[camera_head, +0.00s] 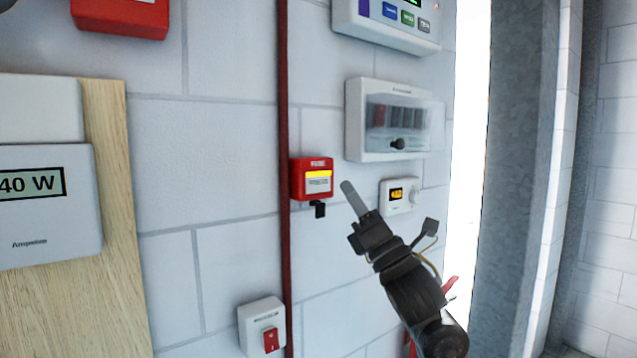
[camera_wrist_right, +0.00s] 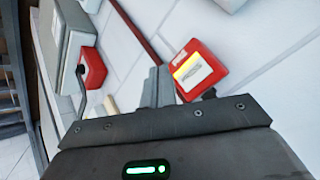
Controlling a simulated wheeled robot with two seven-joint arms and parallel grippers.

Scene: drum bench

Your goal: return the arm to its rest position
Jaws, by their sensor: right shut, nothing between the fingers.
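My right gripper (camera_head: 352,195) reaches up from the lower right in the head view, in front of the white block wall. Its fingers are together with nothing between them. The closed fingers also show in the right wrist view (camera_wrist_right: 158,88), pointing toward the wall. In the head view the fingertips appear just right of a small red call box (camera_head: 312,178) and left of a white thermostat (camera_head: 400,196); I cannot tell how far they are from the wall. In the right wrist view the red box (camera_wrist_right: 200,70) appears just right of the fingers. My left gripper is not in view.
A red vertical pipe (camera_head: 284,120) runs down the wall. Above the thermostat are a breaker box (camera_head: 388,120) with a clear cover and a panel with buttons (camera_head: 388,20). A red-switch box (camera_head: 262,326) sits low. A grey column (camera_head: 522,180) stands right; a wooden board (camera_head: 108,220) is left.

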